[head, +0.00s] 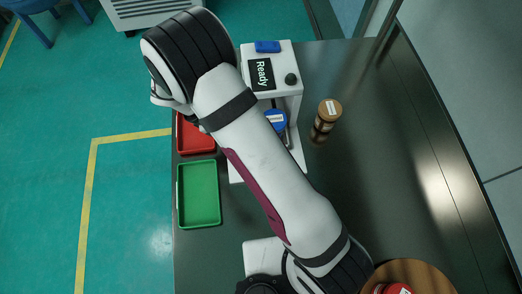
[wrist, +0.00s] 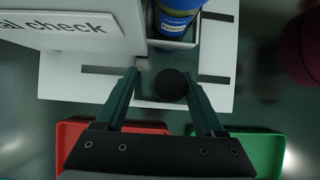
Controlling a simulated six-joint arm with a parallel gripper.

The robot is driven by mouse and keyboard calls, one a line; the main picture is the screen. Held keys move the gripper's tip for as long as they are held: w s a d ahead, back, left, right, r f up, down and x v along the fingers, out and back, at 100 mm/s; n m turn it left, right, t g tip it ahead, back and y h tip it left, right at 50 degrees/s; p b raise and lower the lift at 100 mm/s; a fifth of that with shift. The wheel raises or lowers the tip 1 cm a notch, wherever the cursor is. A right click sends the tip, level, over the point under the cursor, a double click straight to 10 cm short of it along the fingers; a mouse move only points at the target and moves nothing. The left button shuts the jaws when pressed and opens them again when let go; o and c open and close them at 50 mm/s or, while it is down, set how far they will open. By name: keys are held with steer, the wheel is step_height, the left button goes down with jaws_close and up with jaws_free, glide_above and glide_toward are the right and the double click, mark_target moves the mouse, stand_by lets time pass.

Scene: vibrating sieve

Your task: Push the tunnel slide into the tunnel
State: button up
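The tunnel slide shows in the wrist view as a small tray (wrist: 173,43) with a round black knob (wrist: 170,86) in front. A blue-lidded jar (wrist: 178,22) stands in it; the jar's lid also shows in the head view (head: 275,117), partly behind my arm. The white machine (head: 285,88) with the tunnel has a "Ready" screen; the tunnel opening is not clearly visible. My gripper (wrist: 161,74) is open, with its fingers on either side of the knob. The right finger looks close to the knob, with a gap on the left; contact is unclear. My arm hides the gripper in the head view.
A red tray (head: 197,150) and a green tray (head: 199,195) lie along the table's left edge. A brown-lidded jar (head: 327,113) stands right of the machine. A round wooden stand (head: 432,275) is at bottom right. The table's right side is mostly clear.

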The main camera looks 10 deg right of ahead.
steer(key=shift+w, duration=3.75)
steer(key=o, duration=0.5)
steer(key=v, duration=0.9)
